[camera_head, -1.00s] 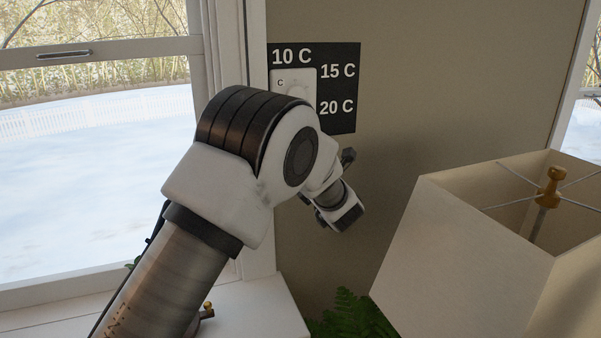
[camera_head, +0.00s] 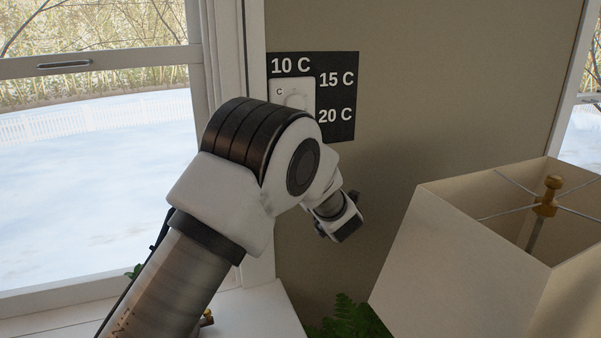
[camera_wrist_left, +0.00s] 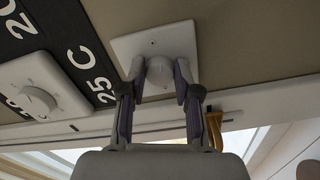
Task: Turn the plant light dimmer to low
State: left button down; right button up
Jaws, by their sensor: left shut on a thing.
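The dimmer is a white square plate (camera_wrist_left: 192,42) with a round white knob (camera_wrist_left: 160,70), seen in the left wrist view on the beige wall. My left gripper (camera_wrist_left: 158,78) has its two fingers on either side of the knob and is shut on it. Any setting marks on the dimmer are too small or hidden to read. In the head view my left arm covers the dimmer and the fingertips; only the wrist end shows at the wall. My right gripper is in neither view.
A white thermostat (camera_head: 304,92) on a black temperature panel (camera_head: 338,98) is on the wall beside the dimmer; it also shows in the wrist view (camera_wrist_left: 38,88). A window (camera_head: 95,190) is at left. A large lampshade (camera_head: 470,260) stands at right, above a green fern (camera_head: 350,318).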

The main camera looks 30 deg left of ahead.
pick_arm(q)
jog(key=m+p, duration=0.2)
jog(key=m, duration=0.3)
jog(key=m+p, duration=0.3)
jog(key=m, duration=0.3)
jog(key=shift+a+r+p, duration=0.2)
jog(key=shift+p, duration=0.1)
dwell(0.3)
jog(key=c, duration=1)
grip_release()
jog(key=shift+c, duration=0.2)
jog(key=shift+o, duration=1)
jog(key=shift+f, duration=0.1)
jog(key=shift+a+f+m, duration=0.1)
jog(key=shift+f+m, duration=0.05)
jog(key=shift+m, duration=0.15)
